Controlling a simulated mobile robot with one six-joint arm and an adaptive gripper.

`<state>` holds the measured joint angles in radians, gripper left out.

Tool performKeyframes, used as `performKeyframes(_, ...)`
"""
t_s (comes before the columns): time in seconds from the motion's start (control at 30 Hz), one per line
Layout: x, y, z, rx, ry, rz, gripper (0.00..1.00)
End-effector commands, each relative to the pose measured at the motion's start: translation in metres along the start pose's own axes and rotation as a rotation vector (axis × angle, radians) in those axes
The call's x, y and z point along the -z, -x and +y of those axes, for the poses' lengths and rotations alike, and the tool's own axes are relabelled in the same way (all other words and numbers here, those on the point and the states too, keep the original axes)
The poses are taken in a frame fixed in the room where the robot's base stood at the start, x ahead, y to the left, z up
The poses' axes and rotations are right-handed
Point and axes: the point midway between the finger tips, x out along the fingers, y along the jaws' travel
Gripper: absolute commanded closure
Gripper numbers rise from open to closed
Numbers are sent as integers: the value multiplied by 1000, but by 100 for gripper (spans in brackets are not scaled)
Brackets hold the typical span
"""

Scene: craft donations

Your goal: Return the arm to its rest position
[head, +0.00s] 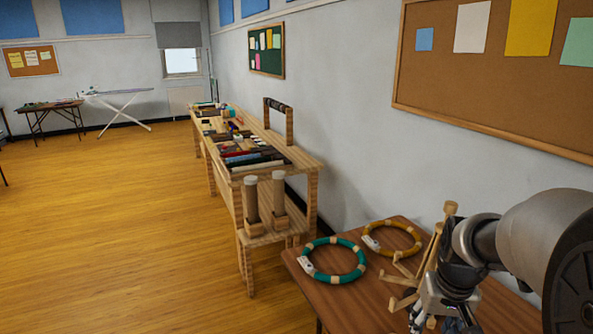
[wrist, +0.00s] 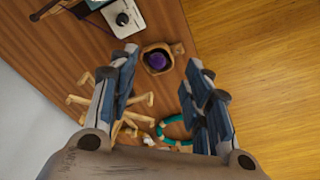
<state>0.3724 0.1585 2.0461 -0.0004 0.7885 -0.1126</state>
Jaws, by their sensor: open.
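My gripper (wrist: 162,90) is open in the wrist view, with its two fingers apart and nothing between the tips. It points down over a brown wooden table (wrist: 95,50). In the head view my arm stands at the right, and my gripper (head: 440,300) is low in front of it, partly cut off by the frame's lower edge. A small wooden holder (wrist: 171,49) with a purple ball (wrist: 157,60) in it sits on the table just beyond the fingertips.
A long bench (head: 300,157) lines the wall. Floor (head: 110,220) is clear at left.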

Motion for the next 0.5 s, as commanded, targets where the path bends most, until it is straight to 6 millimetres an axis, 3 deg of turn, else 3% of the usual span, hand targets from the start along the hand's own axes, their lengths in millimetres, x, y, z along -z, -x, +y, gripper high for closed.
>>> performKeyframes(0.03,-12,22,-16,2,27,29,55)
performKeyframes(0.2,-63,74,-55,18,99,105,55)
performKeyframes(0.33,-108,100,-77,37,152,162,55)
performKeyframes(0.5,-160,114,-92,64,209,223,55)
